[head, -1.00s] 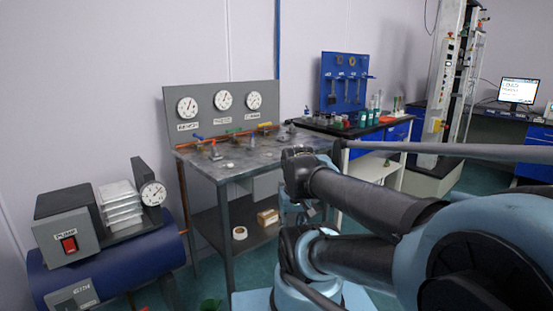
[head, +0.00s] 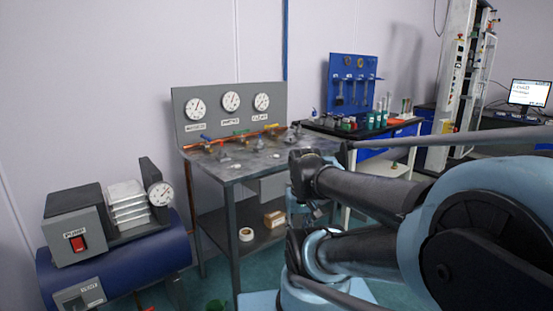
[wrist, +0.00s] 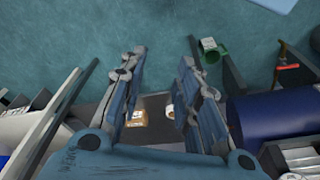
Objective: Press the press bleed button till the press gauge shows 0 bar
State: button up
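Three white round gauges stand on a grey panel behind a metal bench: a left gauge (head: 195,109), a middle gauge (head: 231,103) and a right gauge (head: 262,102). Their labels and readings are too small to read surely, so I cannot tell which is the press gauge. I cannot make out the press bleed button; small fittings (head: 240,137) line the bench's back. My gripper (wrist: 162,60) is open and empty, pointing down over the floor in the wrist view. In the head view my arm is in front of the bench, with its fingers not clearly seen.
The bench (head: 228,172) has a lower shelf with a tape roll (head: 246,234) and a cardboard box (head: 273,219). A blue tank (head: 120,261) carries a pump box (head: 78,232) and another gauge (head: 160,194) at left. A blue tool board (head: 351,83) stands at right.

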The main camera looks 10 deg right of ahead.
grip_shut()
dwell(1.2)
